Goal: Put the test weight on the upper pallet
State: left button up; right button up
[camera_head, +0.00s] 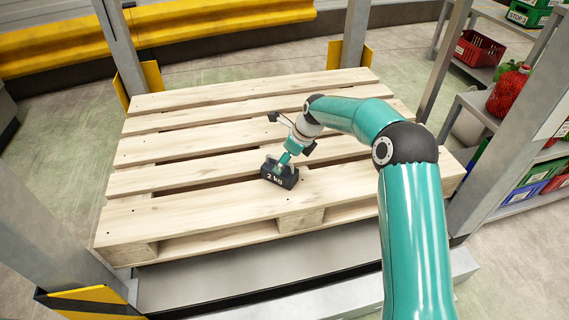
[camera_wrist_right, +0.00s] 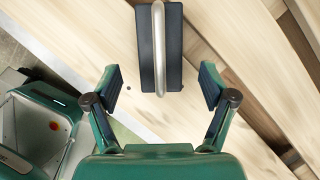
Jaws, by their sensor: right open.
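The test weight (camera_head: 281,177) is a dark block marked "2 kg" with a metal handle. It stands upright on the front boards of the wooden pallet (camera_head: 200,214) in the head view. In the right wrist view the weight (camera_wrist_right: 174,50) lies beyond the fingertips, its pale handle running along its middle. My right gripper (camera_wrist_right: 161,88) is open, its two fingers spread to either side and apart from the weight, with nothing between them. In the head view my right gripper (camera_head: 290,158) is just above and behind the weight. My left gripper is not in view.
Grey metal posts (camera_head: 358,30) stand around the pallet. A shelf with a red crate (camera_head: 480,48), a red net bag (camera_head: 508,92) and other crates is at the right. A yellow barrier (camera_head: 220,20) runs along the back. Most of the pallet is clear.

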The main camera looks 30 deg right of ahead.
jog(key=p+v, duration=0.1)
jog(key=v, duration=0.4)
jog(key=shift+s+r, duration=0.15)
jog(key=shift+r, duration=0.15)
jog(key=shift+d, duration=0.1)
